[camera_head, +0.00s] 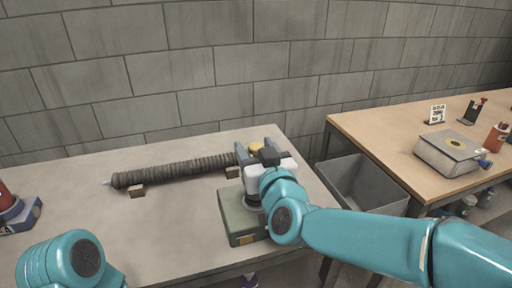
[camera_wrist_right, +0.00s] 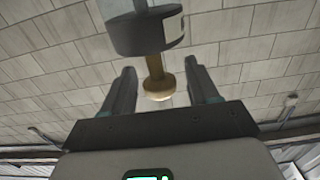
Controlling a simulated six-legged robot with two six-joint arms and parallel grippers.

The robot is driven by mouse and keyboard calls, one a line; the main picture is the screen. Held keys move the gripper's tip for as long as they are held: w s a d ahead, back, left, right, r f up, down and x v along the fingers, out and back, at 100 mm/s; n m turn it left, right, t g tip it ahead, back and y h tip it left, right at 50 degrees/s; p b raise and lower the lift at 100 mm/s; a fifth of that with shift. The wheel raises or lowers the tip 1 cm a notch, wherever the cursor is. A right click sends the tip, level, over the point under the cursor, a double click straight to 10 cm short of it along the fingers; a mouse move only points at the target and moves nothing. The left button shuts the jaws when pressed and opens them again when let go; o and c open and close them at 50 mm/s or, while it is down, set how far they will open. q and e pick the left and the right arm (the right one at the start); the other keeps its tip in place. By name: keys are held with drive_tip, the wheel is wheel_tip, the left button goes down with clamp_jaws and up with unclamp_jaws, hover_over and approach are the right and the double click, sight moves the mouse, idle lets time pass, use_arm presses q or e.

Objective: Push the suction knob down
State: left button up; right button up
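The suction knob looks like a small gold-yellow knob (camera_head: 257,147) above the green box (camera_head: 232,218) in the head view. In the right wrist view the knob (camera_wrist_right: 158,90) has a round gold end on a short stem, joined to a dark cylinder (camera_wrist_right: 146,35). My right gripper (camera_head: 257,153) is open, with one finger on each side of the knob. In the wrist view the gripper (camera_wrist_right: 161,80) shows a gap between the knob and each finger. Only a teal joint of my left arm shows at bottom left; its gripper is out of view.
A ribbed dark tube (camera_head: 175,172) lies on small brown blocks on the grey table (camera_head: 150,225). A red and blue device (camera_head: 18,212) stands at far left. A grey bin (camera_head: 360,183) sits between this table and a wooden table (camera_head: 385,125) holding a box (camera_head: 450,152).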

drive_tip(key=shift+s+r, duration=0.15)
drive_tip(key=v, duration=1.6)
